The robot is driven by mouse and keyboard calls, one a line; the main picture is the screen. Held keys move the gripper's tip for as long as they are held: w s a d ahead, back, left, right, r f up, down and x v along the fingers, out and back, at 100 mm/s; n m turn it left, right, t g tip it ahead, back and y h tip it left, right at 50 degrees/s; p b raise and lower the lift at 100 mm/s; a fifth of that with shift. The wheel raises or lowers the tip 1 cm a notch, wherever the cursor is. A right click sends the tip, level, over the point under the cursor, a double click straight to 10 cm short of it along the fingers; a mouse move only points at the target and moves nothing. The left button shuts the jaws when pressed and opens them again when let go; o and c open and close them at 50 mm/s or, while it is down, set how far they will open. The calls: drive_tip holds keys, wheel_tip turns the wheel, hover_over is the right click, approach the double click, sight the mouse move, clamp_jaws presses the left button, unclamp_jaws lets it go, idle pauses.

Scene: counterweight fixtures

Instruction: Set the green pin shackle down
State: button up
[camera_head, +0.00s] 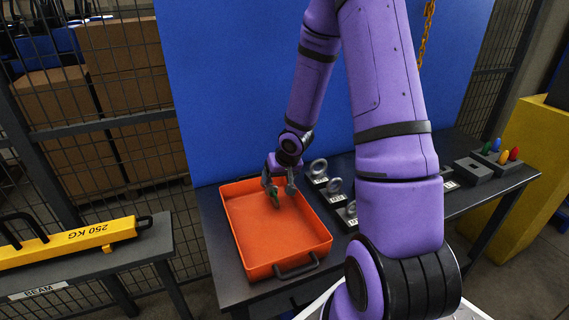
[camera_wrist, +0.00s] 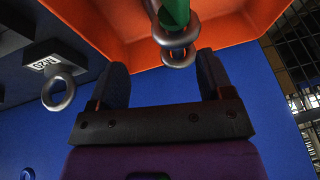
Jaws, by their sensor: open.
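The green pin shackle is a grey metal piece with a green pin. In the wrist view the shackle (camera_wrist: 174,14) is at the top middle, just beyond my fingertips, against the orange tray. In the head view only a small green part (camera_head: 275,202) shows, just below my gripper (camera_head: 279,187), at the far end of the orange tray (camera_head: 312,252). My gripper is open, and its two fingers stand apart in the wrist view (camera_wrist: 161,68). The shackle is not clamped between them. I cannot tell exactly how it rests on the tray floor.
Grey blocks with metal rings (camera_head: 335,186) stand right of the tray on the dark table. A holder with coloured pegs (camera_head: 497,160) is at the far right. A blue panel (camera_head: 225,90) rises behind. A yellow beam (camera_head: 70,243) lies on the left bench.

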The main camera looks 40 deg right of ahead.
drive_tip(key=s+a+r+n+h, duration=0.15)
drive_tip(key=s+r, duration=0.25)
drive_tip(key=r, duration=0.4)
drive_tip(key=s+a+r+h, duration=0.1)
drive_tip(key=s+a+r, duration=0.25)
drive_tip(key=r, duration=0.45)
drive_tip(key=s+a+r+h, duration=0.2)
drive_tip(key=s+r, duration=0.3)
drive_tip(key=r, duration=0.4)
drive_tip(key=s+a+r+n+y, duration=0.1)
drive_tip(key=s+a+r+y, duration=0.1)
drive_tip(key=s, duration=0.4)
drive_tip(key=s+a+r+n+y, duration=0.1)
drive_tip(key=s+a+r+y, duration=0.1)
drive_tip(key=s+a+r, duration=0.3)
drive_tip(key=shift+s+r, duration=0.3)
drive_tip(key=shift+s, duration=0.8)
drive_tip(key=shift+c, duration=0.2)
